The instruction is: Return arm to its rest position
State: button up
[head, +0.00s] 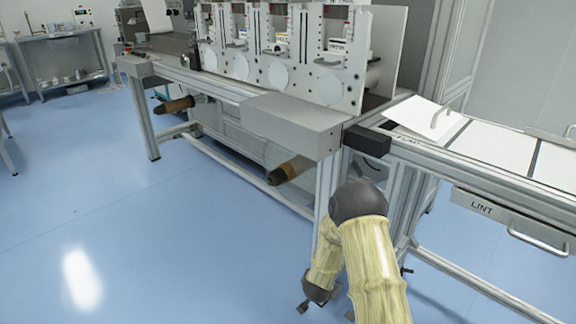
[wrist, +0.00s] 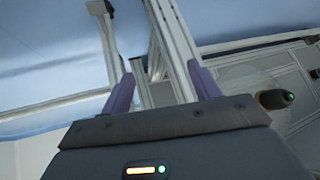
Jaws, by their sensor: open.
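My arm, in a pale cream cover with dark joints, shows at the lower middle right of the head view, folded downward in front of the machine frame. My gripper (wrist: 163,90) shows in the wrist view with two purple fingers spread apart and nothing between them. Beyond the fingers stand metal frame legs (wrist: 175,45) and the blue floor (wrist: 50,40). In the head view the fingers are hard to make out, low beside the arm.
The web converter (head: 290,50) stands close behind my arm. Its grey box (head: 290,122) and a brown roller (head: 290,170) jut out. A bench with a drawer marked LINT (head: 500,212) is at the right. The blue floor (head: 130,210) at the left is clear.

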notch_tip(320, 180, up, 9)
jog(key=s+n+y, duration=0.2)
jog(key=s+d+r+n+g+p, duration=0.1)
jog(key=s+d+r+n+g, duration=0.15)
jog(key=s+r, duration=0.75)
jog(key=s+d+r+n+g+p, duration=0.1)
jog(key=s+d+r+g, duration=0.15)
jog(key=s+r, duration=0.75)
jog(key=w+p+v, duration=0.2)
jog(key=p+v, duration=1.5)
jog(key=p, duration=0.2)
jog(key=w+r+p+v, duration=0.1)
jog(key=w+p+v, duration=0.2)
jog(key=p+v, duration=1.4)
jog(key=shift+a+r+p, duration=0.15)
jog(key=shift+r+p, duration=0.3)
jog(key=shift+p, duration=0.5)
jog(key=shift+w, duration=0.1)
